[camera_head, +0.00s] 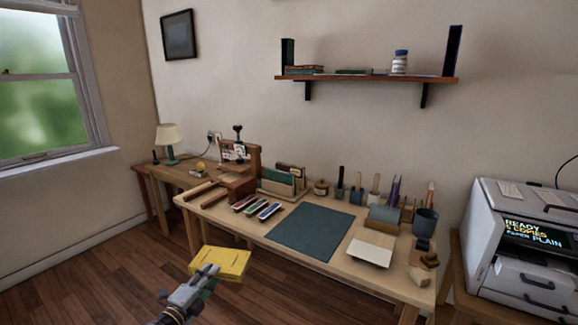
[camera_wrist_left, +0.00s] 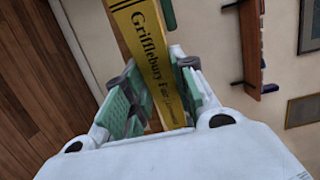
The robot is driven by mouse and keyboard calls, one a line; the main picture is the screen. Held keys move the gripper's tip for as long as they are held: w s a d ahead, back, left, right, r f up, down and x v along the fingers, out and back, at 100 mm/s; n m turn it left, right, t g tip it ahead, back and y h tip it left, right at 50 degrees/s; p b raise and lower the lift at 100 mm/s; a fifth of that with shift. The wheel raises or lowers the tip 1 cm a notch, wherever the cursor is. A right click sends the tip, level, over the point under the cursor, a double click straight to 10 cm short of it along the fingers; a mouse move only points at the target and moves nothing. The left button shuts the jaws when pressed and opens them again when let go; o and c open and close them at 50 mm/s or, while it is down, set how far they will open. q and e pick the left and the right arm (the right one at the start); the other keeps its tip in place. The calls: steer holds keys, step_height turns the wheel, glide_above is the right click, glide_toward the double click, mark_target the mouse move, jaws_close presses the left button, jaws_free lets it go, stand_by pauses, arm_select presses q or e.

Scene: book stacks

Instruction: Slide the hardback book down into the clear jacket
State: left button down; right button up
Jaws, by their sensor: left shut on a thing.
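The hardback book is yellow (camera_head: 224,261) and is held in the air in front of the workbench, at the lower middle of the head view. My left gripper (camera_head: 207,272) is shut on it near one edge. In the left wrist view the book's spine (camera_wrist_left: 148,50) shows dark lettering that reads "Grifflebury Fair", and it runs between the green finger pads. I cannot make out a clear jacket for certain in either view. My right gripper is not in view.
A printer (camera_head: 520,255) stands at the right. A shelf (camera_head: 365,78) hangs above. Open floor lies left of the bench.

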arm_select(q)
steer(key=shift+s+a+f+n+y, duration=1.5)
steer(key=shift+s+a+y, duration=0.65)
steer(key=shift+a, duration=1.1)
steer(key=d+n+t+y, duration=0.1)
steer(key=d+y, duration=0.1)
steer(key=d, duration=0.7)
steer(key=shift+s+d+f, duration=0.2)
steer(key=shift+d+f, duration=0.1)
steer(key=shift+f, duration=0.1)
steer(key=shift+r, duration=0.15)
